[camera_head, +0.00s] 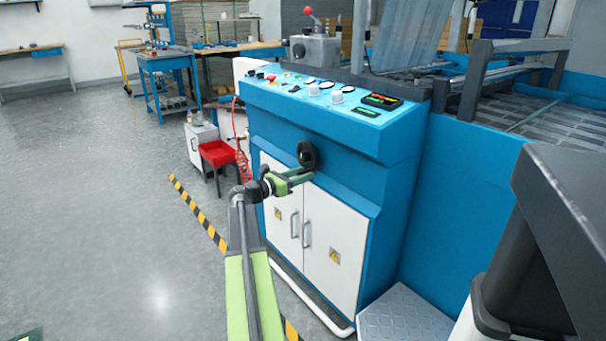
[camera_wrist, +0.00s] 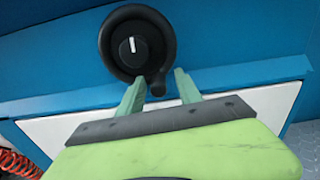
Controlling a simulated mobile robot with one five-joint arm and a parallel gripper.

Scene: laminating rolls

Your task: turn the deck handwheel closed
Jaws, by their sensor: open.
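The deck handwheel (camera_head: 308,154) is a black round wheel on the blue front of the machine, above the white cabinet doors. In the wrist view the handwheel (camera_wrist: 128,40) fills the upper middle, with a white line on its hub standing nearly upright. A small black grip (camera_wrist: 158,86) sticks out at its lower right rim. My gripper (camera_head: 308,174) reaches to just below the wheel. In the wrist view my gripper (camera_wrist: 160,82) is open, its two green fingers on either side of the small grip. I cannot tell whether they touch it.
The control panel (camera_head: 320,94) with knobs and gauges is above the wheel. White cabinet doors (camera_head: 317,232) are below it. A metal step (camera_head: 405,317) is at lower right. The floor at left is clear.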

